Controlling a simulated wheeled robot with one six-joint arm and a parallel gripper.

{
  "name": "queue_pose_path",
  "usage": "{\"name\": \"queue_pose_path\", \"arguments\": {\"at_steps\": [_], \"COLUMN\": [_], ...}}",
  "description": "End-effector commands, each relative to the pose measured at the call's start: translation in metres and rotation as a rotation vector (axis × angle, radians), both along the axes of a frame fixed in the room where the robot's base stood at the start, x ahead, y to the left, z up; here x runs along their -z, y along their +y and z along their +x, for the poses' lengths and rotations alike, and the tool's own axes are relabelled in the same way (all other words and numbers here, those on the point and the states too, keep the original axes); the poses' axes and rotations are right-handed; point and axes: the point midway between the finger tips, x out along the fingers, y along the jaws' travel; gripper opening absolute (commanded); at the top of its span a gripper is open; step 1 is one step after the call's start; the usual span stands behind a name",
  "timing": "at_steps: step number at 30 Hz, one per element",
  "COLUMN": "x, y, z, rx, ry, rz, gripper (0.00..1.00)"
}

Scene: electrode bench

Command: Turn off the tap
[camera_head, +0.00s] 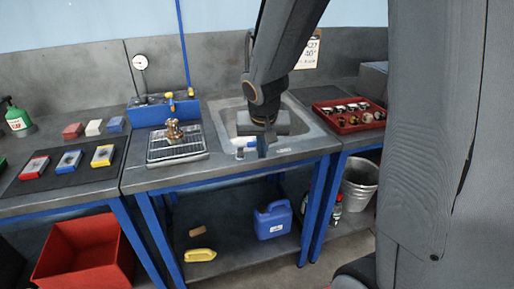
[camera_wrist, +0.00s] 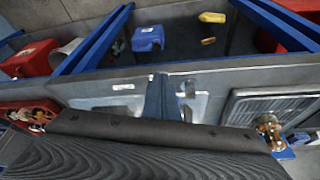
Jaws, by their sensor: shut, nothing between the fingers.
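The steel sink (camera_head: 300,122) is set into the middle bench; it also shows in the wrist view (camera_wrist: 205,105). A grey upright piece (camera_head: 247,50), perhaps part of the tap, shows beside my arm at the back of the sink. The rest of the tap is hidden behind my arm, and I cannot tell the state of its handle or whether water runs. My gripper (camera_head: 262,150) is shut and empty, pointing down over the sink's front part. Its fingers (camera_wrist: 163,98) are together in the wrist view.
A brass fitting (camera_head: 174,131) stands on a drain tray (camera_head: 160,154) left of the sink. Behind it is a blue block (camera_head: 150,114) with yellow valves. A red tray (camera_head: 335,121) of round items sits at right. A blue jug (camera_head: 272,221) stands on the lower shelf.

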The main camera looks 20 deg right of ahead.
Motion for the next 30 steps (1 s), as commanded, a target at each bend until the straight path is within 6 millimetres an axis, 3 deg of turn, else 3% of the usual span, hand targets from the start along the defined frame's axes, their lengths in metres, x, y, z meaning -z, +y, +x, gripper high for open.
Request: {"name": "queue_pose_path", "arguments": {"at_steps": [9, 19, 26, 30], "x": [-0.055, -0.089, -0.088, -0.049], "y": [0.004, 0.004, 0.003, 0.007], "z": [-0.021, -0.036, -0.041, -0.073], "rx": [-0.008, -0.007, -0.013, -0.090], "ry": [-0.005, -0.001, 0.012, 0.104], "rz": [0.000, -0.001, 0.001, 0.006], "gripper": [0.00, 0.00, 0.00, 0.00]}}
